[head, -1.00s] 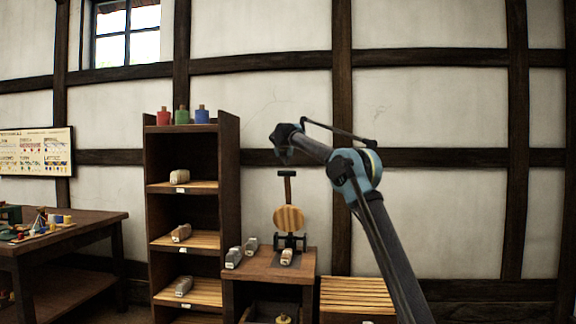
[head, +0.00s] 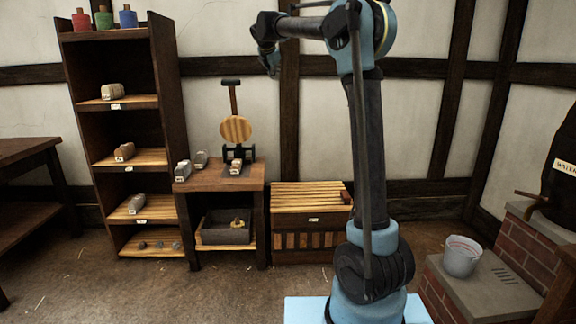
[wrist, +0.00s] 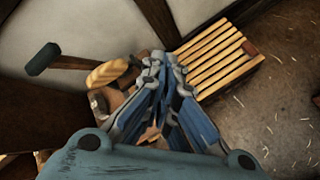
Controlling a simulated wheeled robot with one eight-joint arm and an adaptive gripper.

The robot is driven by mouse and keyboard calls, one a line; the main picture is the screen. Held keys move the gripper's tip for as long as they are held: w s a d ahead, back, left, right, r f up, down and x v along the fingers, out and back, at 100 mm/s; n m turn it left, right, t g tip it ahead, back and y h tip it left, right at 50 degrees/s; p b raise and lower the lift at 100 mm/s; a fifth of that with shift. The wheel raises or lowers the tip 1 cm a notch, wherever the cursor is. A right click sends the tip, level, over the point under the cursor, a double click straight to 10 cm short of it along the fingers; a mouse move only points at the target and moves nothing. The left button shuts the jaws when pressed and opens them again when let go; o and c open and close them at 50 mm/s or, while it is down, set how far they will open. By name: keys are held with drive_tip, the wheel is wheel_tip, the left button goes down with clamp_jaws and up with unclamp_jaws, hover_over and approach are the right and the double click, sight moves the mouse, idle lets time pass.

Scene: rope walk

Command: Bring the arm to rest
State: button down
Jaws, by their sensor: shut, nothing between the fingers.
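My arm (head: 367,140) stands nearly upright in the head view, bent at the elbow near the top edge. Its forearm reaches left. My gripper (head: 270,66) hangs at the forearm's end, in the air in front of the timbered wall. In the wrist view my gripper (wrist: 160,62) shows its blue and grey fingers drawn together, with nothing held between them. The fingers partly cover the bench and slatted crate beyond.
A slatted crate (head: 310,197) is at the wall. A bucket (head: 461,257) sits on a brick ledge at the right. Floor between is open.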

drive_tip(key=s+d+f+m+g, duration=0.1)
drive_tip(key=s+d+f+m, duration=0.5)
drive_tip(key=s, duration=0.4)
drive_tip(key=s+d+f+m+g, duration=0.25)
drive_tip(key=s+d+f, duration=0.25)
drive_tip(key=s+d, duration=0.4)
drive_tip(key=s+d+f+m+g, duration=0.1)
drive_tip(key=s+d+f+m, duration=0.45)
drive_tip(key=s, duration=0.55)
drive_tip(key=s+d+f+m+g, duration=0.1)
drive_tip(key=s+f+m, duration=0.5)
drive_tip(key=s+f, duration=0.7)
drive_tip(key=s+d+f+m+g+y, duration=0.1)
drive_tip(key=s+f+m, duration=0.5)
drive_tip(key=s+f, duration=0.8)
drive_tip(key=s+d+g, duration=0.1)
drive_tip(key=s+d, duration=0.1)
drive_tip(key=s, duration=0.1)
drive_tip(key=shift+s+d+y, duration=0.25)
drive_tip(key=shift+d+y, duration=0.05)
drive_tip(key=shift+d, duration=0.05)
